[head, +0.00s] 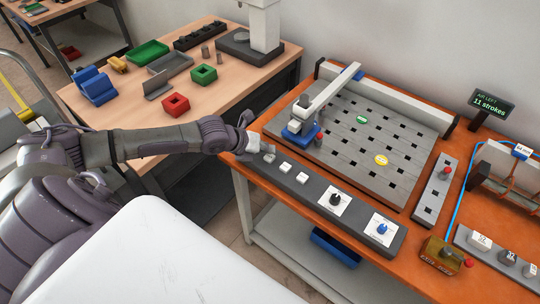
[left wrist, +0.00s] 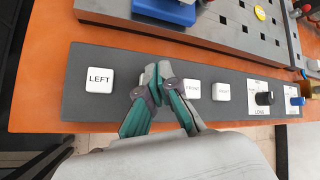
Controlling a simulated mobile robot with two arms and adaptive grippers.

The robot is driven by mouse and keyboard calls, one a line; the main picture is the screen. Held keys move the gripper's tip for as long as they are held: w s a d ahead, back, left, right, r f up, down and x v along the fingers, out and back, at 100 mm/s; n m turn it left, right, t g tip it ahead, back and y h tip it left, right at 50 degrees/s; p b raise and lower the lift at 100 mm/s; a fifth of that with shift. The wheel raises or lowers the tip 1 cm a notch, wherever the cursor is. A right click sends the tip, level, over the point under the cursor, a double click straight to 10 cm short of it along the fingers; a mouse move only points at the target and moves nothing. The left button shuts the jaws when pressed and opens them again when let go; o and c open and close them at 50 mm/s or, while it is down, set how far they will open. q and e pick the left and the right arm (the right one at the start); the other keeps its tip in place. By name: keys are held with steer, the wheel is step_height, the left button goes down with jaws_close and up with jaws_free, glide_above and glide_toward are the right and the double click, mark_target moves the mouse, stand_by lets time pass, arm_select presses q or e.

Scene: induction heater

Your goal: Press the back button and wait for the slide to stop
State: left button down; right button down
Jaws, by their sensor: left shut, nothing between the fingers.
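The dark grey button panel (head: 325,203) lies along the front edge of the orange bench. In the left wrist view it bears white buttons: LEFT (left wrist: 99,80), FRONT (left wrist: 192,90) and one further right (left wrist: 221,91). My left gripper (left wrist: 157,74) is shut and empty, its fingertips over the button between LEFT and FRONT. That button is mostly hidden and its label cannot be read; whether the tips touch it is unclear. In the head view my left gripper (head: 256,144) is at the panel's left end. The slide has a blue carriage (head: 299,134) on a grey arm (head: 325,98). My right gripper is not in view.
A grey slotted plate (head: 400,135) carries a green disc (head: 361,119) and a yellow disc (head: 381,160). Two knobs (head: 336,199) (head: 382,228) sit on the panel's right half. A display (head: 490,103) reads "AIR LEFT 11 strokes". A wooden table (head: 130,115) holds coloured bins.

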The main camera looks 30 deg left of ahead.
mark_target(267, 157)
arm_select(q)
steer(key=shift+f, duration=0.25)
steer(key=shift+f+b, duration=0.35)
steer(key=shift+f, duration=0.2)
stand_by(0.6)
steer(key=shift+r, duration=0.1)
steer(key=shift+r+p, duration=0.9)
steer(key=shift+p, duration=0.05)
step_height(267, 157, up, 6)
steer(key=p, duration=0.6)
